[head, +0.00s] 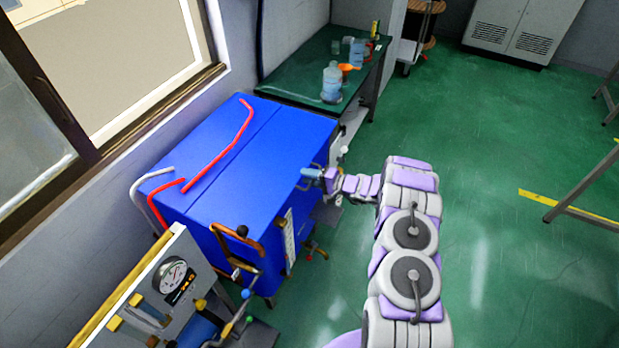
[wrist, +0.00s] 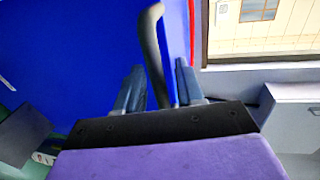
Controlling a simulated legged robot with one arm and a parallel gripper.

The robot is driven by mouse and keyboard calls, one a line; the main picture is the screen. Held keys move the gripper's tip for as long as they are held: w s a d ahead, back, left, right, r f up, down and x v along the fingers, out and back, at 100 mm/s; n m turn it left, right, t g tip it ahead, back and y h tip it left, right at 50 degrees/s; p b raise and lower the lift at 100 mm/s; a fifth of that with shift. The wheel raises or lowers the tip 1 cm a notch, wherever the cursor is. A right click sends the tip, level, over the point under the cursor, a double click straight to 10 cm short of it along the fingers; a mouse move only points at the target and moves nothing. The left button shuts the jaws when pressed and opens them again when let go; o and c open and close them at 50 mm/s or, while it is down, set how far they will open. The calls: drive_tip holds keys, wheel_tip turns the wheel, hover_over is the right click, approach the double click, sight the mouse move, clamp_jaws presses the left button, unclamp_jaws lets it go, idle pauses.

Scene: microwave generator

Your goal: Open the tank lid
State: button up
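The blue tank (head: 225,200) stands beside the wall and window, its flat blue lid (head: 245,150) lying level on top. A dark grey curved handle (wrist: 152,40) shows in the wrist view against the blue surface. My gripper (head: 308,174) is at the right edge of the tank in the head view. In the wrist view, my gripper (wrist: 159,75) has its two fingers apart, one on each side of the handle, with visible gaps. The handle's lower end is hidden behind my gripper's body. Contact with the handle cannot be made out.
Red pipes (head: 222,150) lie across the tank top. A gauge panel (head: 172,277) stands at the near left. A green bench (head: 290,82) with a water bottle (head: 332,82) and an orange funnel (head: 349,68) stands behind. The green floor (head: 480,160) to the right is largely free.

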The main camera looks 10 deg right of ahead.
drive_tip(key=shift+c, duration=0.2)
drive_tip(key=c, duration=0.6)
drive_tip(key=shift+s+f, duration=0.1)
clamp_jaws()
drive_tip(key=shift+f, duration=0.1)
